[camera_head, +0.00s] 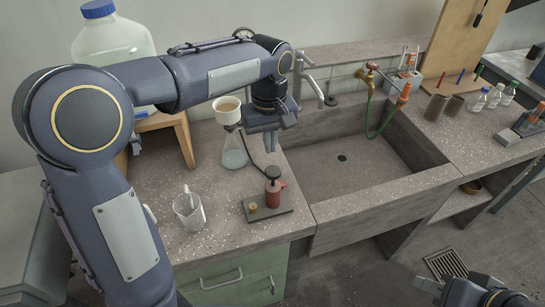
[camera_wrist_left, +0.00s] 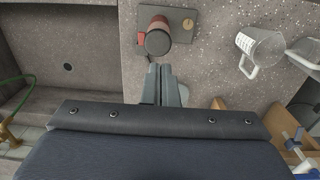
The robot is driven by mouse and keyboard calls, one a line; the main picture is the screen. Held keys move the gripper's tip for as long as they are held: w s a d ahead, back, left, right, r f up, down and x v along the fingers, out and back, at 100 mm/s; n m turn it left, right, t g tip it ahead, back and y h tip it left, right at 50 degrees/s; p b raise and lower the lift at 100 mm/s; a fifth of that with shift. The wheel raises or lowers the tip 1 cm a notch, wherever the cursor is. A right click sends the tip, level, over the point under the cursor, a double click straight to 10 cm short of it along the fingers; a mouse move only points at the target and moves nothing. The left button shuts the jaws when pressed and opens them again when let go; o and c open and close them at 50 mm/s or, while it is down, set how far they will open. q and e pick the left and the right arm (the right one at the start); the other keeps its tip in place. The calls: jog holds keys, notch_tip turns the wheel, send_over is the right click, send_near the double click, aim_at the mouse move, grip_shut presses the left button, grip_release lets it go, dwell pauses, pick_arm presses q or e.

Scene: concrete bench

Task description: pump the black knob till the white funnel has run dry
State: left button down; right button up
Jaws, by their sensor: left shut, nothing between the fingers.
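The pump stands on a dark base plate (camera_head: 283,212), with a red body (camera_head: 272,196) and a black knob (camera_head: 272,172) on top. The white funnel (camera_head: 227,115) sits upright in the neck of a glass flask (camera_head: 234,152); its inside looks tan, and I cannot tell how much liquid it holds. My left gripper (camera_head: 270,142) is shut and empty, above and behind the knob. In the left wrist view its fingertips (camera_wrist_left: 161,70) lie just short of the knob (camera_wrist_left: 158,42), apart from it. My right gripper (camera_head: 485,293) is only partly in view at the bottom right.
A glass beaker (camera_head: 189,209) stands left of the pump. A dark hose (camera_head: 248,150) runs between flask and pump. A wooden stand (camera_head: 180,125) with a large jug (camera_head: 113,42) is behind left. The sink (camera_head: 345,185) opens to the right.

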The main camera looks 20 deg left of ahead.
pick_arm(q)
jog(key=shift+d+r, duration=0.1)
jog(key=shift+r, duration=1.8)
pick_arm(e)
jog(key=shift+d, duration=0.1)
pick_arm(q)
jog(key=shift+s, duration=0.1)
